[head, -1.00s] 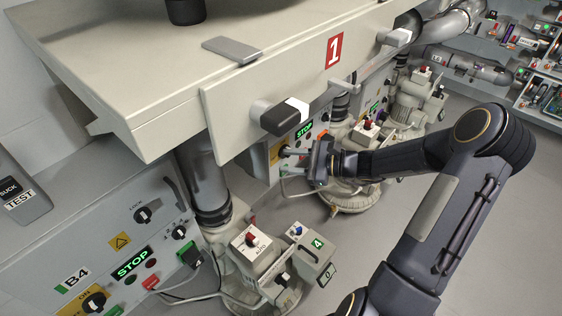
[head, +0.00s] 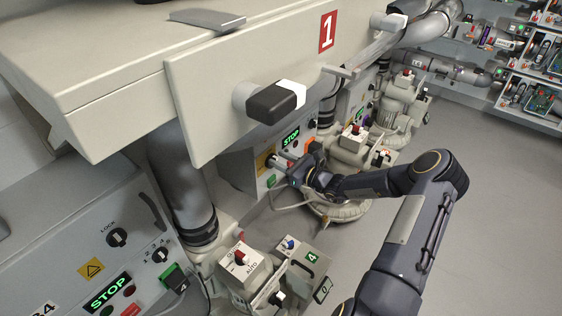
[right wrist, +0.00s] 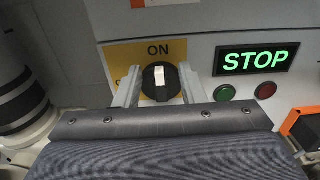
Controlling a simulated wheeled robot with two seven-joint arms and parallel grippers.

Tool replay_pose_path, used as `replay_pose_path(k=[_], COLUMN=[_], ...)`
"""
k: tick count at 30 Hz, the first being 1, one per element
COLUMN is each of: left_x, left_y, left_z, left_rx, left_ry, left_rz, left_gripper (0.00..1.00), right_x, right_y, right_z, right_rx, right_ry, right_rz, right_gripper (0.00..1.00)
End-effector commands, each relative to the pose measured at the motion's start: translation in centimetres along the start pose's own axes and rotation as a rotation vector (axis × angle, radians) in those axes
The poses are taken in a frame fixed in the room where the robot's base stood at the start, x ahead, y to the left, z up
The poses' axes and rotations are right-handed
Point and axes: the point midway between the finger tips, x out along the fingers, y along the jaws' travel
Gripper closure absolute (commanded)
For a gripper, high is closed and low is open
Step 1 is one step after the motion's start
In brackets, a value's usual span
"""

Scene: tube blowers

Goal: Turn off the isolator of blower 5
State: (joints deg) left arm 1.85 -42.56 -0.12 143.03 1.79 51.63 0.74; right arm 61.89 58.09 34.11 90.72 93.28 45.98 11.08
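The isolator is a black rotary knob (right wrist: 160,83) with a white pointer on a yellow plate (right wrist: 118,56). Its pointer stands upright at ON in the right wrist view. In the head view the yellow plate (head: 263,161) shows on the panel beyond the B4 cabinet; its blower number is not readable. My right gripper (head: 279,163) is open at this plate, one finger on each side of the knob. A narrow gap shows between each finger and the knob, and contact cannot be told. My left gripper is not in view.
A lit STOP display (right wrist: 254,60) sits right of the knob, above a green button (right wrist: 225,93) and a red button (right wrist: 265,90). An orange-edged block (right wrist: 305,125) is at lower right. A large beige housing (head: 240,90) marked 1 overhangs the panel, with a black handle (head: 275,103).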

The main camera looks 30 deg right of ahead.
Motion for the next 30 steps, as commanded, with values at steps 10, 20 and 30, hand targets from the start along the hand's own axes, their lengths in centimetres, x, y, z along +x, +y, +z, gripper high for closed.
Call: replay_pose_path(k=[10, 20, 30], left_x=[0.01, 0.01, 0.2], left_y=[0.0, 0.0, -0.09], left_z=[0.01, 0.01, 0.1], left_rx=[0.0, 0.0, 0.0], left_ry=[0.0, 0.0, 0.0], left_rz=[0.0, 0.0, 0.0], left_gripper=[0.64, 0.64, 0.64], right_x=[0.12, 0.1, 0.1], right_y=[0.0, -0.01, 0.26], right_z=[0.0, 0.0, -0.11], right_rx=[0.0, -0.001, -0.088], right_ry=[0.0, 0.001, 0.002], right_rz=[0.0, 0.0, 0.001], right_gripper=[0.75, 1.0, 1.0])
